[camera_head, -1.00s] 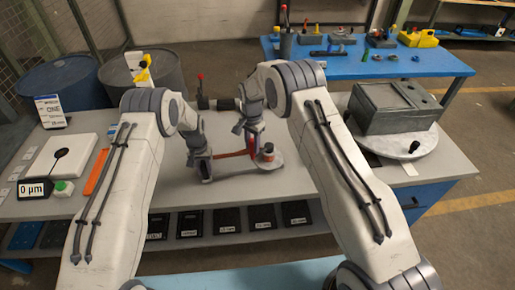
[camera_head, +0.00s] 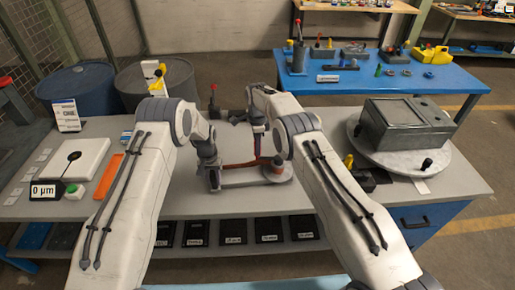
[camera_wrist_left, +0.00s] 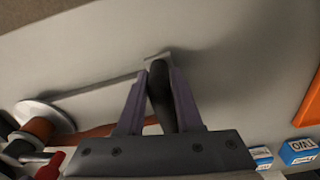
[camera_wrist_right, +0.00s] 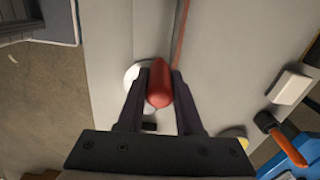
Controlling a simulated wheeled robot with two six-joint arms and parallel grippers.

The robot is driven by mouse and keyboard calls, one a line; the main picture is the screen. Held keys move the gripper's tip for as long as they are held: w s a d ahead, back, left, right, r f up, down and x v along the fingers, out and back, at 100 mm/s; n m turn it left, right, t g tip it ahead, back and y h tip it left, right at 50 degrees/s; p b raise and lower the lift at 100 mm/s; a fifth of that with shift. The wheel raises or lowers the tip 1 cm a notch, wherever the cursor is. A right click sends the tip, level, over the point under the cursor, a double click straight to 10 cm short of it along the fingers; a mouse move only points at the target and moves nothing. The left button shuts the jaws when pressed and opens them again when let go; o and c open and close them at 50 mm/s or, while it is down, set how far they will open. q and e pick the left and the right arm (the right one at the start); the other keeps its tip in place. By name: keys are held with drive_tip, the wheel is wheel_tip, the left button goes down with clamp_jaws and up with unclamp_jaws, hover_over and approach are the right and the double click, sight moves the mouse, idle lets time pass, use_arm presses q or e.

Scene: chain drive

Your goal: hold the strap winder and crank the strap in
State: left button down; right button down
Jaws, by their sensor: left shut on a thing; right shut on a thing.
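The strap winder stands on the grey workbench (camera_head: 410,200) in the head view, with a pale base (camera_head: 240,182), a round end and a reddish-brown spool (camera_head: 277,168). A red strap (camera_head: 238,166) runs left from the spool. My left gripper (camera_head: 214,184) is at the winder's left end, shut on its black handle (camera_wrist_left: 160,95) in the left wrist view. That view also shows the spool (camera_wrist_left: 40,128). My right gripper (camera_wrist_right: 158,80) is shut on the red crank grip (camera_wrist_right: 159,88). In the head view the crank is partly hidden by my right arm.
A grey box on a round turntable (camera_head: 400,160) stands at the bench's right. A white plate (camera_head: 75,158), a display (camera_head: 46,192) and an orange bar (camera_head: 108,176) lie at the left. Drums (camera_head: 75,88) and a blue table (camera_head: 385,82) are behind.

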drive_tip(key=shift+w, duration=0.15)
idle(0.3)
drive_tip(key=c, duration=0.6)
unclamp_jaws()
wheel_tip(320, 180, up, 12)
drive_tip(key=shift+r, duration=0.1)
